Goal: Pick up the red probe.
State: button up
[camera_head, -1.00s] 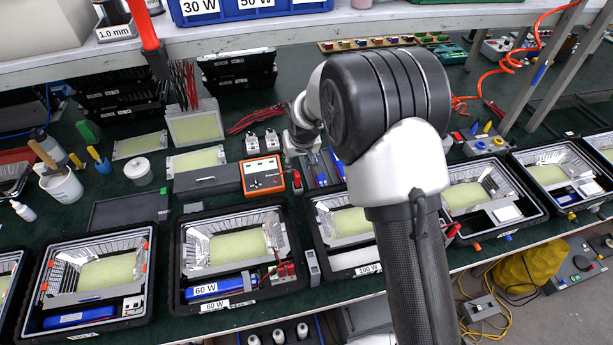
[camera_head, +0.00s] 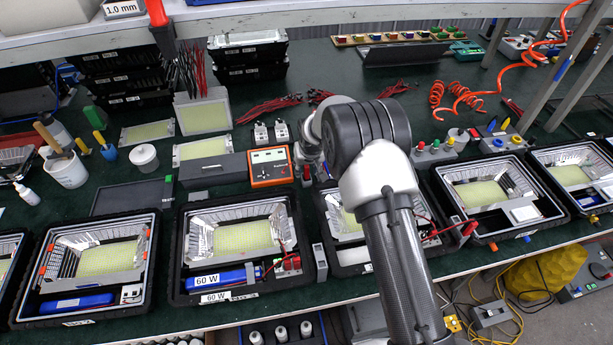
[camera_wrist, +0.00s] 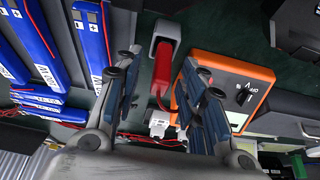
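The red probe (camera_wrist: 162,70) stands in a grey holder (camera_wrist: 166,30) in the wrist view, beside the orange tester (camera_wrist: 232,82). In the head view the probe (camera_head: 306,174) is a small red piece just right of the orange tester (camera_head: 270,167). My gripper (camera_wrist: 163,82) is open, with one finger on each side of the probe in the picture. Nothing is seen held between the fingers, and I cannot tell how far the tips are from the probe. In the head view my wrist is above the probe's spot, and the fingers are mostly hidden.
Blue battery packs (camera_wrist: 62,55) lie left of the fingers in the wrist view. Floodlight housings (camera_head: 236,237) line the bench front. A grey case (camera_head: 212,170) stands left of the tester. Red leads (camera_head: 265,110) lie behind. Dark bench behind my arm is partly clear.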

jog(key=shift+w+f, duration=0.1)
jog(key=shift+f, duration=0.2)
jog(key=shift+c, duration=0.3)
grip_shut()
